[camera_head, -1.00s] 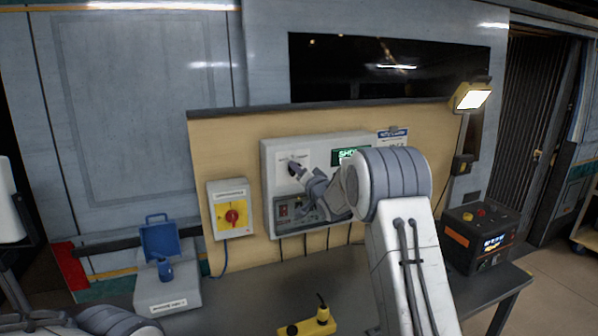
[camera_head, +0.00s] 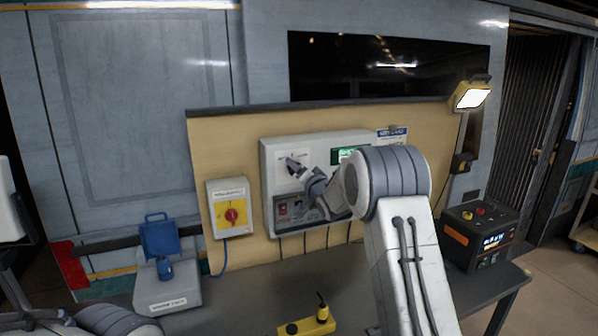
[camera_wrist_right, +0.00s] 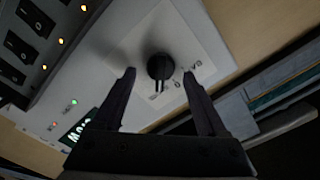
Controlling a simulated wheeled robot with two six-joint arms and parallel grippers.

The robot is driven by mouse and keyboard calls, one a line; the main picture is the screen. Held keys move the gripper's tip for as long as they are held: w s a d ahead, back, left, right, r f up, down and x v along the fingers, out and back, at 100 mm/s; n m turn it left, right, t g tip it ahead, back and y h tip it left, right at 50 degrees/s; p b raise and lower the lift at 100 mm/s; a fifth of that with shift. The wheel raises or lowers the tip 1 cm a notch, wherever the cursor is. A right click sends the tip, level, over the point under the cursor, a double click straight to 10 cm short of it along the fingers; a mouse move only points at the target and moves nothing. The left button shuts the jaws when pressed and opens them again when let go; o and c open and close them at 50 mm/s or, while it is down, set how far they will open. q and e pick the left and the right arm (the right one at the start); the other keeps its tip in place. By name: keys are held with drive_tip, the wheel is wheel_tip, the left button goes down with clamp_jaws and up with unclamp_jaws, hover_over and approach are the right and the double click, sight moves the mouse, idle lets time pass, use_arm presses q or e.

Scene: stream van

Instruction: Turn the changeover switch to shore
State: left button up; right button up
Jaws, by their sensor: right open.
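The changeover switch is a black rotary knob (camera_wrist_right: 160,67) on a white label plate of a grey wall panel (camera_head: 268,190). The right wrist view shows the knob between and slightly beyond the tips of my right gripper (camera_wrist_right: 159,75). The fingers stand apart on either side, with gaps showing. My left gripper is out of view.
A black-orange unit (camera_head: 478,238) and a lamp (camera_head: 472,97) are at right.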

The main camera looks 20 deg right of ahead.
drive_tip(key=s+b, duration=0.4)
drive_tip(key=s, duration=0.6)
drive_tip(key=shift+s+d, duration=0.15)
drive_tip(key=shift+s, duration=0.1)
drive_tip(key=s+a+f+n+g+y, duration=0.1)
drive_tip(key=s+a+f+n+g, duration=0.3)
drive_tip(key=s+a, duration=0.45)
drive_tip(key=s+a+f+n+g, duration=0.35)
drive_tip(key=s+a+f, duration=0.2)
drive_tip(key=a, duration=0.55)
drive_tip(key=s+a+f+n+g, duration=0.1)
drive_tip(key=s+f+n+g, duration=0.1)
drive_tip(key=s, duration=0.8)
drive_tip(key=s+a+f+n+g, duration=0.2)
drive_tip(key=s+g, duration=0.3)
drive_tip(key=s, duration=0.5)
drive_tip(key=s+a+f+n+g, duration=0.1)
drive_tip(key=s+f+n+g, duration=0.2)
drive_tip(key=s, duration=0.7)
drive_tip(key=shift+a+n+h, duration=0.2)
drive_tip(key=shift+n+h, duration=0.1)
drive_tip(key=shift+n, duration=0.45)
